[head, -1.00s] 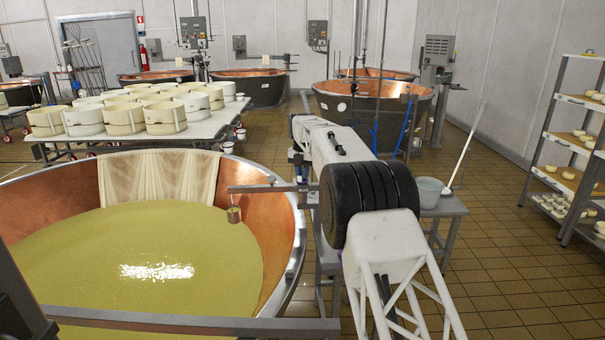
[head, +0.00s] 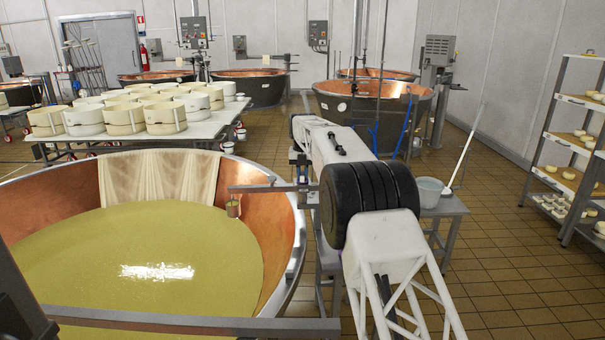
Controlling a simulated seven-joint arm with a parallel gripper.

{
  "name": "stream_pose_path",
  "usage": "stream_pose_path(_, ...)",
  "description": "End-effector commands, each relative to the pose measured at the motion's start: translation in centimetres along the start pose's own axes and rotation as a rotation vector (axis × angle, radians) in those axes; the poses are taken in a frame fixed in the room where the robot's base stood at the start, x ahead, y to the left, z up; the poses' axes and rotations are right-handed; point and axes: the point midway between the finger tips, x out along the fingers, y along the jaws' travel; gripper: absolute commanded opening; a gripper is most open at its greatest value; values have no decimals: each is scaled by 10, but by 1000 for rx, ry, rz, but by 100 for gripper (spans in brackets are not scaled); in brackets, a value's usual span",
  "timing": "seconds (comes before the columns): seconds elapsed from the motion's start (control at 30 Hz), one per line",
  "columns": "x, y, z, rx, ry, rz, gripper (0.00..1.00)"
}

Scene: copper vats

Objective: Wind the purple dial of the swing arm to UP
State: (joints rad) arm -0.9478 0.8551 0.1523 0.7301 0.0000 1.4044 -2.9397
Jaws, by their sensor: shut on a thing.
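The swing arm (head: 262,187) is a grey bar reaching left from a post over the front copper vat (head: 283,232). A small metal cup (head: 233,209) hangs close under the bar's left end, above the yellowish liquid. My gripper (head: 296,158) is small and dark beside the post's top, under the far end of my white arm. It is shut at the post, where the dial sits. The purple dial itself cannot be made out clearly; my gripper and arm cover that spot. Its marking and the fingertips are too small to read.
My thick black and white arm fills the middle. A cloth (head: 160,177) hangs over the vat's back rim. A table of white moulds (head: 130,118) stands behind. A grey bucket (head: 428,190) stands on a stand at right, near a shelf rack (head: 548,130).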

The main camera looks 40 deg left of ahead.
Motion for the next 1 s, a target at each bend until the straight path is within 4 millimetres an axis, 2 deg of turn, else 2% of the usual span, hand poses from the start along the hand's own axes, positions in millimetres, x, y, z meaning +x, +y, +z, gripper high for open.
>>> stream_pose_path(0.03,-2,0,0,0,-3,1,18)
stream_pose_path(0.2,-2,0,0,0,-2,0,43)
stream_pose_path(0.63,-6,0,0,1,-2,0,43)
stream_pose_path(0.77,-17,0,0,1,-1,0,43)
stream_pose_path(1.0,-46,0,0,1,-2,0,43)
